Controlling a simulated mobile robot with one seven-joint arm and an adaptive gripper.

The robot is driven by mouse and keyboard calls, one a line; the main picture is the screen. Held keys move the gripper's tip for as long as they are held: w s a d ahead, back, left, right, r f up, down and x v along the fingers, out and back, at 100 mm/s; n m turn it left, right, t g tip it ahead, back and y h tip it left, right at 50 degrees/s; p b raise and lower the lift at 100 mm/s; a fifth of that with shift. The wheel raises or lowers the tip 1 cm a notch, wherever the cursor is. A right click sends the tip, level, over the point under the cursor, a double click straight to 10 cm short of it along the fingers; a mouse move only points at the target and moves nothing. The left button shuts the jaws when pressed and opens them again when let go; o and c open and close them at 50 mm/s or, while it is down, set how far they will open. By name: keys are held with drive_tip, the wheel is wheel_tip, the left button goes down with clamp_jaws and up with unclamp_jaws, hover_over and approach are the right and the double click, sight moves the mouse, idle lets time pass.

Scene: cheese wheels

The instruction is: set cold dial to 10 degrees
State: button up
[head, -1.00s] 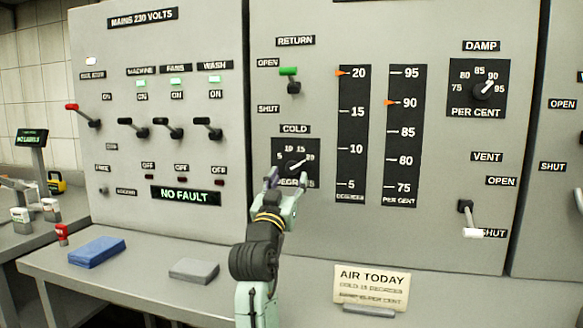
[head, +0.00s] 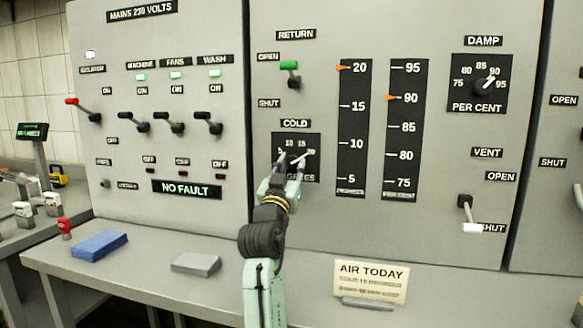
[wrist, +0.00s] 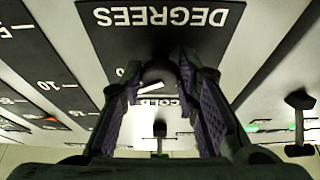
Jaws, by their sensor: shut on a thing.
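The cold dial (head: 310,172) is a black square plate under the COLD label, with a white pointer that leans up and right toward the 20 mark. My gripper (head: 291,161) reaches up to it from below and covers its lower left part. In the wrist view, the two purple-padded fingers of my gripper (wrist: 160,88) stand on either side of the dark knob and are shut on it. The DEGREES lettering of the cold dial (wrist: 205,48) shows upside down there. The 10 and 15 marks show above the fingers in the head view.
The degrees scale (head: 352,120) has its orange marker at 20. The damp dial (head: 478,82), return lever (head: 290,72) and vent lever (head: 467,212) are on the same panel. Below, a blue block (head: 98,245), a grey block (head: 196,263) and the AIR TODAY card (head: 371,281) are on the shelf.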

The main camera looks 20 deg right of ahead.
drive_tip(key=c, duration=0.5)
drive_tip(key=shift+n+p, duration=0.35)
drive_tip(key=shift+n, duration=0.05)
drive_tip(key=n+y+p, duration=0.1)
drive_tip(key=n, duration=0.1)
drive_tip(key=n+t+y+p, duration=0.1)
drive_tip(key=n, duration=0.1)
drive_tip(key=shift+s+d+r, duration=0.1)
drive_tip(key=shift+d+r, duration=0.05)
drive_tip(key=shift+r, duration=0.05)
drive_tip(key=n+y+p, duration=0.2)
drive_tip(key=n, duration=0.2)
drive_tip(key=shift+t, duration=0.3)
drive_tip(key=n+y+p, duration=0.1)
drive_tip(key=n, duration=0.2)
drive_tip(key=n+y, duration=0.2)
drive_tip(key=n, duration=0.1)
drive_tip(key=shift+s+d+n+p, duration=0.1)
drive_tip(key=shift+d+n+p, duration=0.05)
drive_tip(key=shift+n+p, duration=0.25)
drive_tip(key=shift+n+g+y+p, duration=0.15)
drive_tip(key=shift+n+g+y, duration=0.3)
drive_tip(key=shift+n, duration=0.75)
drive_tip(key=shift+n+g+y+p, duration=0.15)
drive_tip(key=shift+n+g+y, duration=0.25)
drive_tip(key=shift+n, duration=0.8)
